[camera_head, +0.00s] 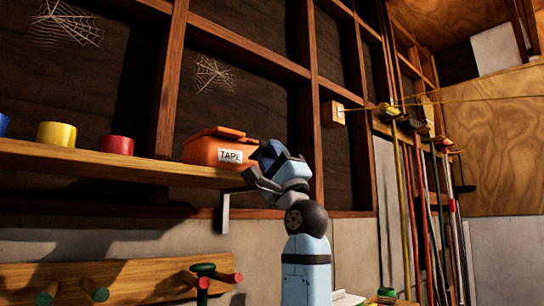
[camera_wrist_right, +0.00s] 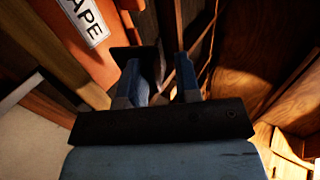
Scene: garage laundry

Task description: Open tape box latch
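The orange tape box (camera_head: 205,151) sits on the wooden shelf in the head view, with a white TAPE label (camera_head: 230,156) on its front. Its orange lid (camera_head: 218,132) shows on top. My right gripper (camera_head: 268,158) is at the right end of the box. In the right wrist view, my right gripper (camera_wrist_right: 160,76) has its fingers apart. The box (camera_wrist_right: 88,58) and its label (camera_wrist_right: 86,18) are to the upper left, close beside the fingers. I cannot make out the latch clearly, or whether a finger touches it. My left gripper is not in view.
The shelf (camera_head: 100,165) also holds a yellow roll (camera_head: 57,135), a red roll (camera_head: 117,145) and part of a blue one. A pegboard rail (camera_head: 130,280) is below. Long-handled tools (camera_head: 425,200) stand at the right.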

